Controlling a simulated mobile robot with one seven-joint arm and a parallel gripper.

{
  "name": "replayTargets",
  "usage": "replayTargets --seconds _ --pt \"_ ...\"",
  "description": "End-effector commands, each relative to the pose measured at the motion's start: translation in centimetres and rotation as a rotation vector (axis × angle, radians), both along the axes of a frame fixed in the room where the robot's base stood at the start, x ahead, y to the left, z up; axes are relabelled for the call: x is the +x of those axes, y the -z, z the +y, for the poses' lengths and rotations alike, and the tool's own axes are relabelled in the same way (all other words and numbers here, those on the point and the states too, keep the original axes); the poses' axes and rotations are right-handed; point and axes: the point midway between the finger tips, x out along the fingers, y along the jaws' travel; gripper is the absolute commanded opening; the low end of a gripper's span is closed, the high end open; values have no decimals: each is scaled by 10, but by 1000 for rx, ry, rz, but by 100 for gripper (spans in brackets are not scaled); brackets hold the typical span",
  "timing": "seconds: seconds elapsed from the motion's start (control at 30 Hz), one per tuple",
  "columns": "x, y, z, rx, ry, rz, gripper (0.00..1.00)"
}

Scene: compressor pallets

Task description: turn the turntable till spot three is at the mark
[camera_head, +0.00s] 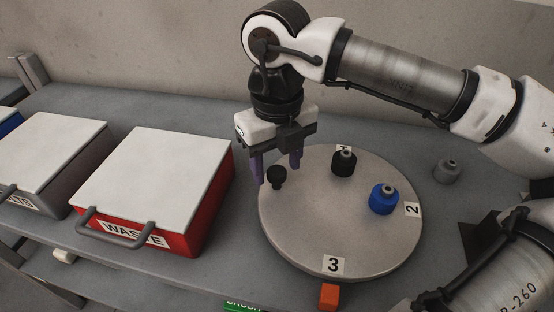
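The round grey turntable (330,225) lies on the bench. Its label 3 (333,265) is at the near edge, close to an orange block (329,297) just off the rim, which may be the mark. Label 2 (412,209) is at the right and another label (344,148), partly hidden, is at the far edge. A small black knob (277,177) stands near the left rim. My gripper (276,168) has its purple fingers apart, one to each side of the knob in the picture. I cannot tell whether they touch it.
A black weight (344,163) and a blue weight (384,199) stand on the turntable. A grey weight (447,171) is on the bench at right. A red WASTE box (212,205) with a white lid stands close at left, beside a grey box (84,178).

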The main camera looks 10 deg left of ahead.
Motion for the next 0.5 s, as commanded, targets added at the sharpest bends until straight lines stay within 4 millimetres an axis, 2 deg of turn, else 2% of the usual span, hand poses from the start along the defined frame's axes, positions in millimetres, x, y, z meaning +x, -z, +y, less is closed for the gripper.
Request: replayTargets --seconds 0.27,0.37,0.5 --pt "0 -7 0 -1 1 -1 52" --pt "1 -22 0 -1 1 -2 52" --pt "0 -54 0 -1 2 -2 52"
